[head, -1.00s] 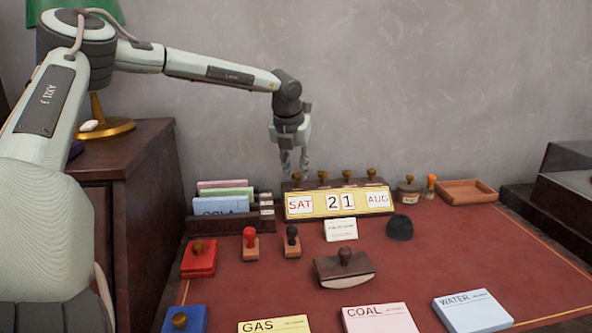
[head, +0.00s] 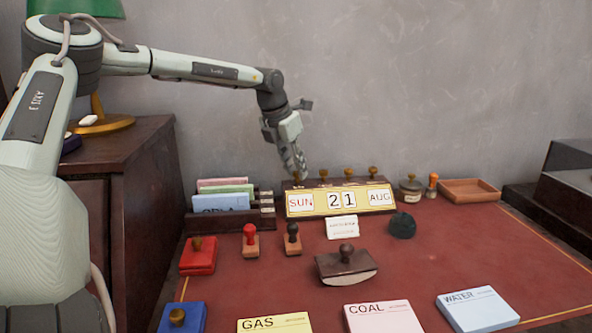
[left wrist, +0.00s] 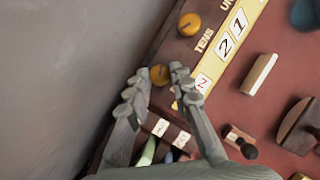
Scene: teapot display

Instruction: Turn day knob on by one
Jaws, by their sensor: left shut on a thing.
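The desk calendar (head: 340,213) stands at the back of the red desk and reads SUN 21 AUG. Several brass knobs line its top. The day knob is the leftmost, above the SUN card, and my left gripper's fingers mostly hide it in the head view. My left gripper (head: 300,172) reaches down to it from above, its wrist turned and tilted. In the left wrist view, the left gripper (left wrist: 159,72) has its fingertips on either side of the day knob (left wrist: 160,76), shut on it. The tens knob (left wrist: 189,24) is free beside it. My right gripper is not in view.
A card rack (head: 230,221) stands close left of the calendar, and a white card (head: 341,228) in front. Stamps, including a red-handled one (head: 250,240), and a rocker blotter (head: 346,265) lie nearer. An ink jar (head: 410,190) and wooden tray (head: 469,191) are at right.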

